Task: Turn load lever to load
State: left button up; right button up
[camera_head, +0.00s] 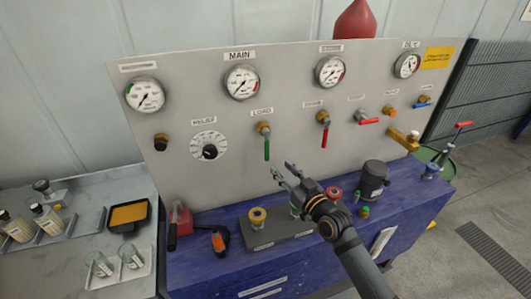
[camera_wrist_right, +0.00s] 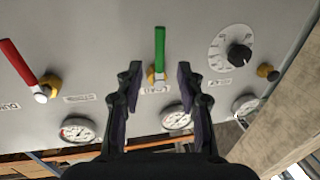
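The load lever (camera_head: 267,149) has a green handle and hangs straight down from its brass valve under the LOAD label on the grey panel (camera_head: 230,180). In the right wrist view, which is upside down, the green lever (camera_wrist_right: 159,48) shows between my fingers in the picture. My right gripper (camera_head: 283,170) is open and empty, just below and right of the lever in the head view. Its two fingers (camera_wrist_right: 160,75) are spread in the wrist view, with no visible contact with the handle. My left gripper is not in view.
A red lever (camera_head: 324,137) hangs to the right of the load lever. A black relief knob (camera_head: 210,152) is to its left. Gauges (camera_head: 241,82) line the panel top. A blue bench (camera_head: 215,268) below carries fittings and a dark cylinder (camera_head: 373,180).

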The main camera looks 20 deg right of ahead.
aim_at(268, 154)
jog(key=x, duration=1)
jog(key=shift+w+p, duration=0.15)
jog(key=shift+p, duration=0.25)
jog(key=shift+f, duration=0.1)
grip_shut()
